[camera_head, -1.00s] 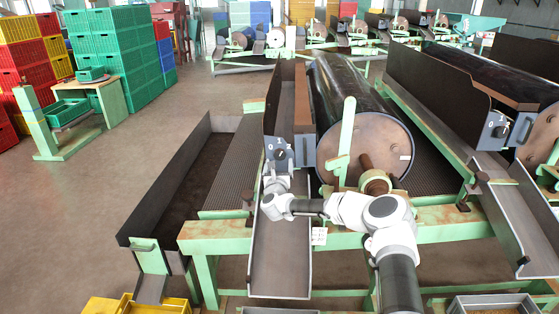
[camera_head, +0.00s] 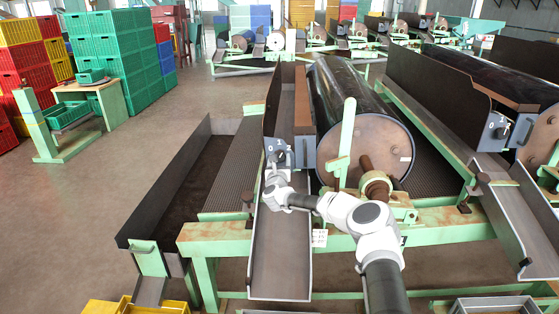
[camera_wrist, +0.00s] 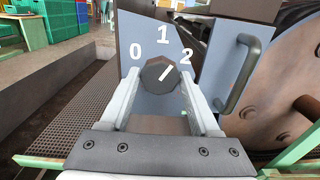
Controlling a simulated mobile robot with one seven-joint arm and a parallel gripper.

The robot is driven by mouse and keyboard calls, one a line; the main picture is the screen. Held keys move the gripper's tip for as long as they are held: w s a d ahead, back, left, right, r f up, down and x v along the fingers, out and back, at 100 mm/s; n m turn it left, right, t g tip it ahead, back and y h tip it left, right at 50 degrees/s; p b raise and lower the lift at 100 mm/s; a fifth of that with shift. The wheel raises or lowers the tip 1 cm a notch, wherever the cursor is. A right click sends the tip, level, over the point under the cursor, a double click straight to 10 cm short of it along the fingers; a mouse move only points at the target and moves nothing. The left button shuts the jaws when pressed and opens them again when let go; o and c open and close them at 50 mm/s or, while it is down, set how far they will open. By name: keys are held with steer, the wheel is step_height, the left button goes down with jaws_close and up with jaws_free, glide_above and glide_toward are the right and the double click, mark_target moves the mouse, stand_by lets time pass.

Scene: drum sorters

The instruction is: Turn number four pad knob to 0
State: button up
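The pad knob (camera_wrist: 160,74) is a dark faceted knob on a grey panel marked 0, 1 and 2. In the wrist view its white pointer line slants up and right, between 1 and 2 and nearer 2. My gripper (camera_wrist: 160,78) is open, with one pale finger on each side of the knob. Whether either finger touches it I cannot tell. In the head view my gripper (camera_head: 279,164) is at the control panel (camera_head: 281,147) at the left of the near drum, hiding most of the knob.
A large dark drum (camera_head: 345,90) with a brown end disc stands right of the panel. A metal handle (camera_wrist: 238,75) sits right of the knob. A sloped grey chute (camera_head: 280,260) lies below my arm. Another drum sorter with its own knob (camera_head: 500,132) stands at the right.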

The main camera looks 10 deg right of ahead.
jaws_close()
steer(key=shift+n+b, duration=0.3)
steer(key=n+b, duration=0.2)
steer(key=shift+f+n, duration=0.1)
steer(key=shift+n, duration=0.3)
steer(key=n+b, duration=0.2)
steer(key=n, duration=0.3)
steer(key=shift+b, duration=0.4)
steer(key=n+b, duration=0.1)
steer(key=n, duration=0.3)
steer(key=shift+n, duration=0.4)
steer(key=shift+d+n+b, duration=0.1)
steer(key=shift+n+b, duration=0.65)
steer(key=shift+n, duration=1.55)
